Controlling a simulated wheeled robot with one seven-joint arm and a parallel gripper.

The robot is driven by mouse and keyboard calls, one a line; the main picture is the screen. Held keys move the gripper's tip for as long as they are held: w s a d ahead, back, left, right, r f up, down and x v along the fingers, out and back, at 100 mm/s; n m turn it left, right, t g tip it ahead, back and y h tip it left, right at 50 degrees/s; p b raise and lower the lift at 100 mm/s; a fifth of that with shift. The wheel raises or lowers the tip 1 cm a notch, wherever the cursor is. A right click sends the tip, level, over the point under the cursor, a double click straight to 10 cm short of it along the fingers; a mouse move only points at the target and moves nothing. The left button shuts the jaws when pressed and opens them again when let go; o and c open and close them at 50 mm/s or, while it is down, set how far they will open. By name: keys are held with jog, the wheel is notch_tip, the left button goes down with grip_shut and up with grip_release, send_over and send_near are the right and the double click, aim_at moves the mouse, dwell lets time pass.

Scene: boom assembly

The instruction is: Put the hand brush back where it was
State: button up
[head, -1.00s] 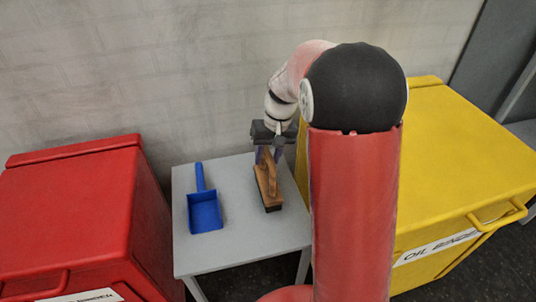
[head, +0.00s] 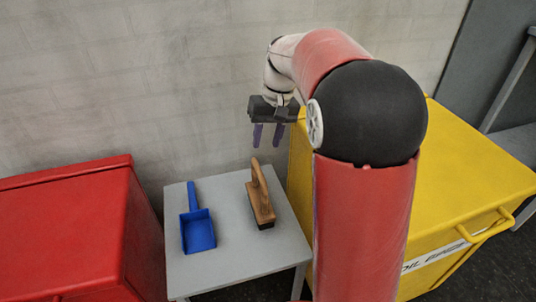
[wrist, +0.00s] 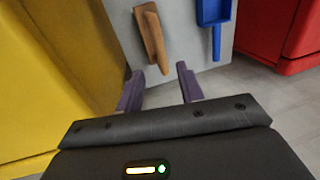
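The hand brush (head: 262,203) has a wooden body and handle and dark bristles. It lies on the right part of the small grey table (head: 232,252), to the right of the blue dustpan (head: 198,228). My gripper (head: 268,136) is above and behind the brush, apart from it, with its purple fingers spread and nothing between them. In the wrist view the brush (wrist: 152,38) lies beyond the open fingertips (wrist: 159,80), and the dustpan (wrist: 215,22) is to its right.
A red bin (head: 70,228) stands left of the table, and a yellow bin (head: 465,170) stands close on its right. A pale brick wall (head: 120,75) is behind. The table's front part is clear.

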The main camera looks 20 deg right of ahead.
jog(key=s+a+t+h, duration=0.2)
jog(key=s+t, duration=0.3)
jog(key=s, duration=1.9)
jog(key=shift+a+r+t, duration=0.15)
jog(key=shift+r+t, duration=0.15)
jog(key=shift+r, duration=0.05)
jog(key=shift+a, duration=0.1)
